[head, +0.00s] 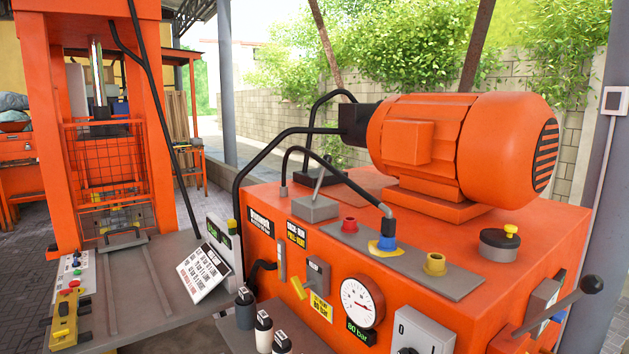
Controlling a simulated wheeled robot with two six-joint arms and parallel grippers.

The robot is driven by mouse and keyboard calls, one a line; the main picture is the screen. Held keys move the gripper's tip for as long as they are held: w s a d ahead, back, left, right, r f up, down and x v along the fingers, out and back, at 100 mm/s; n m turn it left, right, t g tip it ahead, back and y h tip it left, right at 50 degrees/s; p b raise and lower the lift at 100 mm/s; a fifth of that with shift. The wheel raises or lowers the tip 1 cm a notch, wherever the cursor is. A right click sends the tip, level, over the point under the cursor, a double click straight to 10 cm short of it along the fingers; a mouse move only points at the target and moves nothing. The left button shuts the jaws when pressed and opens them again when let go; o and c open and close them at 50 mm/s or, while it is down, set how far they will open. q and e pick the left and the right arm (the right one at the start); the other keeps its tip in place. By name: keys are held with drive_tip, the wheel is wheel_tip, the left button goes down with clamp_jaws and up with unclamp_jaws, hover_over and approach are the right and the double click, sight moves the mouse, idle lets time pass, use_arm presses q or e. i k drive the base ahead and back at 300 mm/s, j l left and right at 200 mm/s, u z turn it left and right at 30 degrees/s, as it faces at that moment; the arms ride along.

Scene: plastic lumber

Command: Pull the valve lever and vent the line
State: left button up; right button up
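A grey valve block (314,207) with a thin grey lever (319,183) sits on top of the orange hydraulic unit (560,232); the lever leans slightly right of upright. A small black label (297,234) below it seems to read "pull: vent". A black-knobbed lever (565,302) sticks out at the unit's right side, and a small yellow handle (299,288) is on the front; I cannot tell which is the task's lever. A round gauge (362,302) has a display (359,331) reading 80 bar. Neither gripper is in view.
An orange motor (460,145) with black hoses stands on the unit. A hose runs to a blue fitting (388,237) between red (350,225) and yellow (436,263) ports. An orange press (43,130) with a metal table stands left.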

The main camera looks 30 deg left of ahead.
sight(328, 159)
drive_tip(key=i+l+u, duration=0.15)
drive_tip(key=u, duration=0.35)
drive_tip(key=i+l+u, duration=0.1)
drive_tip(key=l+u, duration=0.15)
drive_tip(key=u, duration=0.25)
drive_tip(key=l+u, duration=0.25)
drive_tip(key=u, duration=0.2)
drive_tip(key=l, duration=0.55)
drive_tip(key=k+z, duration=0.05)
